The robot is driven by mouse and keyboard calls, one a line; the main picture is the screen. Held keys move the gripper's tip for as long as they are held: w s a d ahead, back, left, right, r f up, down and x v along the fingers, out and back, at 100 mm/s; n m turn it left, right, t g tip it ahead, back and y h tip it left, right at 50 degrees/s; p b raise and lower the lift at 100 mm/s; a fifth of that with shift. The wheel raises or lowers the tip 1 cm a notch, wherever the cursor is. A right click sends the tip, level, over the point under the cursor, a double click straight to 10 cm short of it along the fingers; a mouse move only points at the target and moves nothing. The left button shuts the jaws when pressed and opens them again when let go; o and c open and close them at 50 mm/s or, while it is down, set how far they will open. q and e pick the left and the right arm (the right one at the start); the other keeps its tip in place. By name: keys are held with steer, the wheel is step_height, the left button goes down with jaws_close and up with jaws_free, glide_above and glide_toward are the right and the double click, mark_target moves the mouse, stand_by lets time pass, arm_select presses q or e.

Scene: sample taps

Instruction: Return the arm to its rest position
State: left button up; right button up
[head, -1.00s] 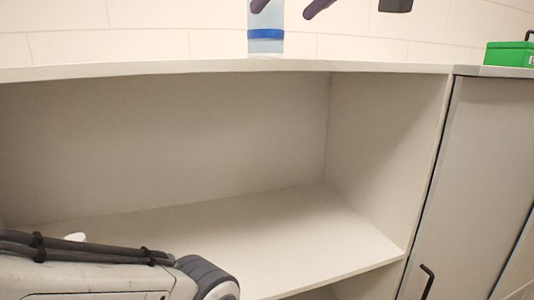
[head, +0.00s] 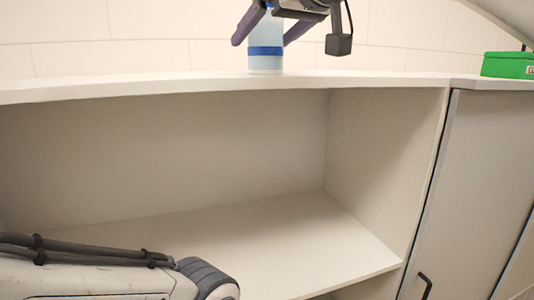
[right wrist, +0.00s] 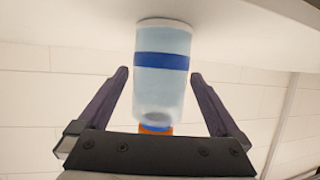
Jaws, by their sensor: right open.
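A pale blue bottle (head: 265,62) with a dark blue band stands upright on the white cabinet top (head: 150,85), near the wall. In the right wrist view the bottle (right wrist: 161,85) appears inverted, with an orange part at its end nearest the gripper. My right gripper (head: 262,43) is at the bottle's upper part. In the right wrist view its dark purple fingers (right wrist: 160,75) are open, one on each side of the bottle, with a gap on both sides. My left arm (head: 90,275) lies across the lower left; its gripper is out of view.
Below the top is an open, empty-looking shelf compartment (head: 250,225). A grey cabinet door (head: 455,200) with a black handle (head: 426,287) is at the right. A green box (head: 508,65) stands on the top at far right. The tiled wall is close behind.

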mark_target(266, 16)
step_height(266, 16, up, 2)
steer(key=shift+r, duration=0.2)
steer(key=shift+s+r, duration=0.2)
steer(key=shift+r, duration=0.1)
steer(key=shift+s+r, duration=0.35)
steer(key=shift+s, duration=0.35)
